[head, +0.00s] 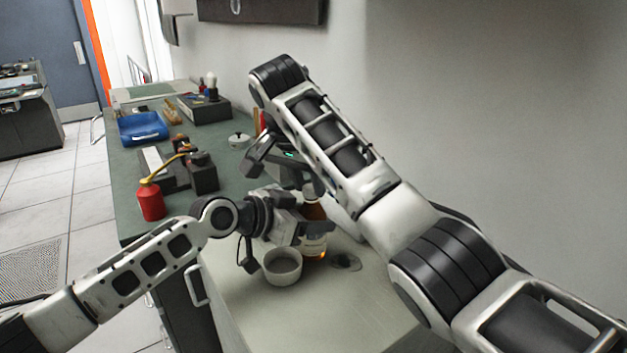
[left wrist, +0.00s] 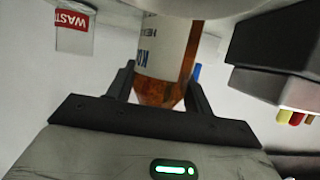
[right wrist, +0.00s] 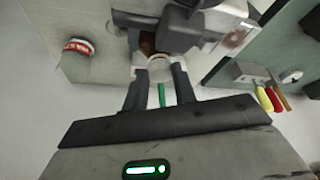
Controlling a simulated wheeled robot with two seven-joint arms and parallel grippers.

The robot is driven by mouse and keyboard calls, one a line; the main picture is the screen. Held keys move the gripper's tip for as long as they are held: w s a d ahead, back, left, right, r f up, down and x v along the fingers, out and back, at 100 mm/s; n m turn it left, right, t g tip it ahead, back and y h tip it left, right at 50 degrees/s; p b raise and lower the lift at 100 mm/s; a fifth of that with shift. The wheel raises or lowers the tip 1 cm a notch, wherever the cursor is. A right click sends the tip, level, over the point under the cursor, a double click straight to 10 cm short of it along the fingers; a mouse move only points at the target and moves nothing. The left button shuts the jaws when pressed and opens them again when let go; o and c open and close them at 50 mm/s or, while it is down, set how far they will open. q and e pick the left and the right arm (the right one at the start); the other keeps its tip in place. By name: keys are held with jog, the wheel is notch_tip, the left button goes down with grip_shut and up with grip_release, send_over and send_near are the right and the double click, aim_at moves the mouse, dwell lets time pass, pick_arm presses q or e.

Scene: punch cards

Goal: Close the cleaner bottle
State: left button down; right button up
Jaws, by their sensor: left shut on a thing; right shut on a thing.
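The cleaner bottle (head: 315,212) is amber with a white label and stands upright on the pale bench. My left gripper (head: 300,232) is shut on it from the left; the left wrist view shows the amber glass (left wrist: 160,90) between its fingers. My right gripper (head: 308,186) is above, at the bottle's top. In the right wrist view its fingers are shut on a small whitish cap (right wrist: 159,70). The cap is at the bottle's mouth, but I cannot tell whether it is seated. My left gripper hides part of the bottle.
A pale cup (head: 282,268) stands close in front of my left gripper; its red WASTE label shows in the left wrist view (left wrist: 72,20). A red oil can (head: 150,201) and blue tray (head: 142,128) are further left.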

pick_arm(q)
jog(key=shift+d, duration=0.1)
pick_arm(e)
jog(key=m, duration=0.2)
jog(key=shift+a+m+g+h, duration=0.1)
jog(key=shift+m+g+h, duration=0.2)
jog(key=shift+h, duration=0.1)
jog(key=o, duration=0.9)
jog(key=shift+o, duration=0.2)
jog(key=shift+r, duration=2.25)
jog(key=o, duration=0.5)
jog(key=shift+o, duration=0.2)
